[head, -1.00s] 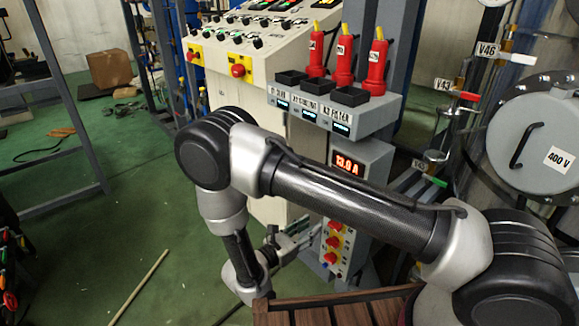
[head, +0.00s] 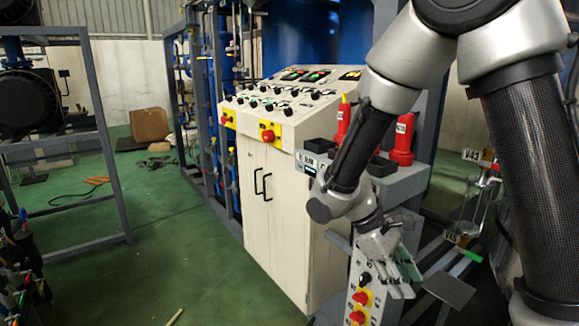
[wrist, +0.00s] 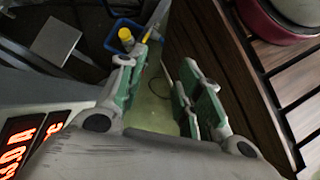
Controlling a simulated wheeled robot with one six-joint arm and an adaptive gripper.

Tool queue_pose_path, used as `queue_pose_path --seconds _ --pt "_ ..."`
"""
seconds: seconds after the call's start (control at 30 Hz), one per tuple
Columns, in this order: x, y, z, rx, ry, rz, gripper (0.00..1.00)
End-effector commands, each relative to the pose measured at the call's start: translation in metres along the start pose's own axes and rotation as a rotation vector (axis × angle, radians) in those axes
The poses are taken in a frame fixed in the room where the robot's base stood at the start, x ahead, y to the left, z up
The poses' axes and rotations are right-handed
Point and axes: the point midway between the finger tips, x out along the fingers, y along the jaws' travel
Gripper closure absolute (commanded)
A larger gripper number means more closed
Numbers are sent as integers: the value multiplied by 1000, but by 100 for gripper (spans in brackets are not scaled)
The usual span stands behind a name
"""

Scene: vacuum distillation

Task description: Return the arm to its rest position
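My arm rises up the right side of the head view and bends down at the top. My gripper (head: 408,281) hangs low in front of the grey post with the knobs. In the wrist view my gripper (wrist: 166,82) has two green-padded fingers spread apart, with nothing between them but floor. It is open and empty.
A cream control cabinet (head: 280,190) stands left of my gripper. A knob panel (head: 358,296) is close beside my gripper. Brown slats (wrist: 235,85) lie right of the fingers in the wrist view.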

Motion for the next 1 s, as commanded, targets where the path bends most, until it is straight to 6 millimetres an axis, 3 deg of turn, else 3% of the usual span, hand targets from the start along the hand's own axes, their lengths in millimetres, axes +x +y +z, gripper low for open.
queue_pose_path --seconds 0.3,0.6,0.8,1.0 --pt "-41 17 94 404 447 -246 65" --pt "-60 32 185 743 791 -277 65" --pt "-66 40 222 878 894 -241 65" --pt "-63 42 225 898 888 -243 65"
